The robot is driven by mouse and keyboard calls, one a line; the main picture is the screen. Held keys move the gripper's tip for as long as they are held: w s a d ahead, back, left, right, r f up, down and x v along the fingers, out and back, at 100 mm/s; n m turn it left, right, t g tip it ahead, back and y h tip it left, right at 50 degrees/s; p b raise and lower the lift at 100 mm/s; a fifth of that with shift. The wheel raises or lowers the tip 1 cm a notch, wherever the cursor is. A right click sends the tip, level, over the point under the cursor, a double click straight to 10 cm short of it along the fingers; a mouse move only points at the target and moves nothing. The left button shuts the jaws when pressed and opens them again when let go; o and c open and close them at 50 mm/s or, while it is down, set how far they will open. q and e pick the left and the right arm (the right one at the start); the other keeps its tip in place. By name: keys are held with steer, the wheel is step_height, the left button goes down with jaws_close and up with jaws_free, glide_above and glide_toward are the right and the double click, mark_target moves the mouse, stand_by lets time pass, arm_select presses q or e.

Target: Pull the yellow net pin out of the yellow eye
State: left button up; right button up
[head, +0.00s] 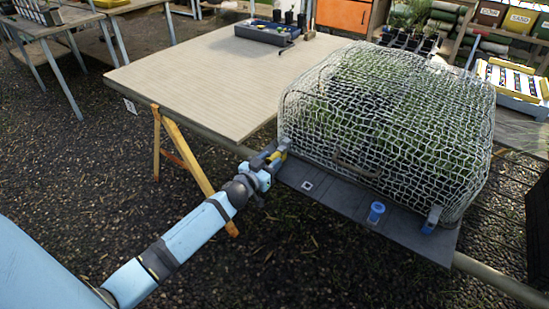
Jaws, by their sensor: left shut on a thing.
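My left gripper (274,160) is at the near left corner of the netted cover (400,120), shut on the yellow net pin (273,156). Only a small bit of yellow shows between the grey fingers. The yellow eye is at this corner but is mostly hidden by the gripper and net, so I cannot tell how far the pin sits in it. My right gripper is not in view.
A grey board (330,190) runs along the net's front, with a blue cup-like piece (376,212) on it and a blue fitting (432,219) at the net's right corner. The wooden tabletop (200,80) left of the net is mostly bare. A dark tray (262,31) stands at its back.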

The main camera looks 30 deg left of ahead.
arm_select(q)
steer(key=s+p, duration=0.2)
steer(key=s, duration=0.7)
steer(key=shift+s+a+p, duration=0.15)
steer(key=shift+a+p, duration=0.2)
stand_by(0.8)
stand_by(0.4)
